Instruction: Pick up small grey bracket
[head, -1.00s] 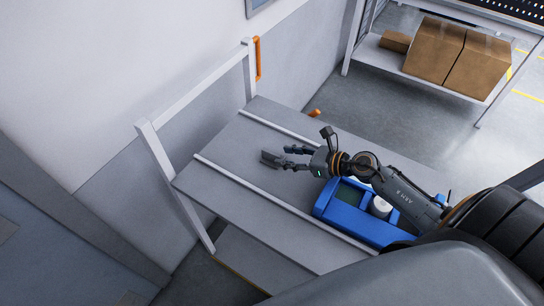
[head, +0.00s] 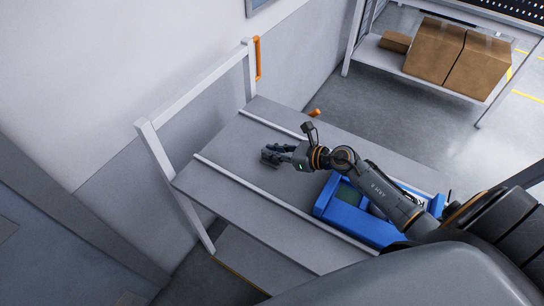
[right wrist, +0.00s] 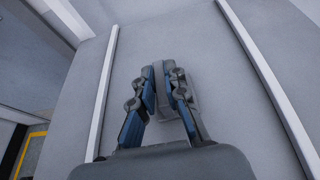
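The small grey bracket (head: 269,158) lies on the grey conveyor table, at the tips of my right gripper in the head view. In the right wrist view the bracket (right wrist: 193,100) shows behind and beside the right-hand finger, and part of it shows between the fingertips. My right gripper (head: 277,153) is low over the table. Its two blue-and-dark fingers (right wrist: 162,72) lean towards each other with a narrow gap at the tips. The fingers hide part of the bracket, and I cannot tell whether they press on it. My left gripper is not in view.
The grey table (head: 225,190) has two pale rails (head: 265,198) along it. A blue tote (head: 346,212) with things in it sits under my right forearm. A white frame (head: 165,170) stands at the table's left end. Cardboard boxes (head: 435,50) are on a far shelf.

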